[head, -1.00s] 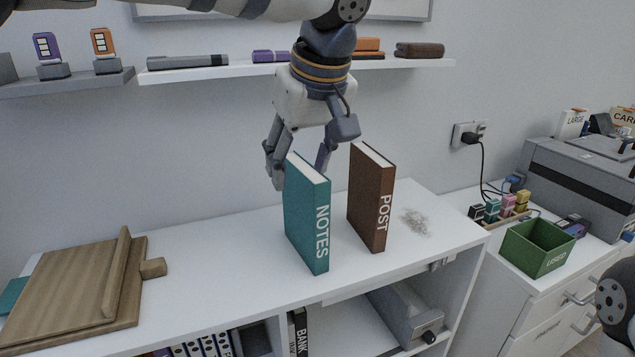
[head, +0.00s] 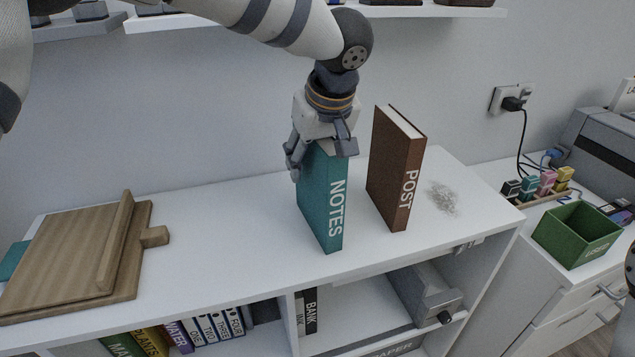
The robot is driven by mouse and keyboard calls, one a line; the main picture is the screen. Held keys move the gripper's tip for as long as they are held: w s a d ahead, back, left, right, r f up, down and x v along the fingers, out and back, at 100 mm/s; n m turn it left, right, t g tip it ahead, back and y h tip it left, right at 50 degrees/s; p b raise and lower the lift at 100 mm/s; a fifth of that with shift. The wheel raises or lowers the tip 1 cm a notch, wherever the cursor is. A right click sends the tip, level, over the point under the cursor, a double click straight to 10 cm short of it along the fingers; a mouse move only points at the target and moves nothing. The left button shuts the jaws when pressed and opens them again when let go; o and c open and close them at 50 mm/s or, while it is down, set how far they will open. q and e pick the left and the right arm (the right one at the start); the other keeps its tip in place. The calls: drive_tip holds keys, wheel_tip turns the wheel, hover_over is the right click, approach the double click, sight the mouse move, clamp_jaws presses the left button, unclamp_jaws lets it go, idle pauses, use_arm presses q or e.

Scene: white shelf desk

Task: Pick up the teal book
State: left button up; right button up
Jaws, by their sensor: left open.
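The teal book (head: 322,205), marked NOTES, stands upright on the white desk top (head: 235,225). My left gripper (head: 322,160) is at the top of the teal book, pointing down. Its fingers are open, one on the book's left side and one near its upper right. The gripper hides part of the book's top edge, and I cannot tell whether the fingers touch the covers. My right gripper is not in view; only a dark piece of my right arm shows at the right edge.
A brown book (head: 393,170), marked POST, stands upright just right of the teal book. A wooden board (head: 75,265) lies at the left. A grey patch of dust (head: 442,198) lies right of the brown book. A green bin (head: 577,236) stands on the right cabinet. The desk between board and teal book is clear.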

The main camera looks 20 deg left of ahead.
use_arm(q)
drive_tip(key=shift+f, duration=0.25)
idle(0.6)
drive_tip(key=shift+w+r, duration=0.1)
clamp_jaws()
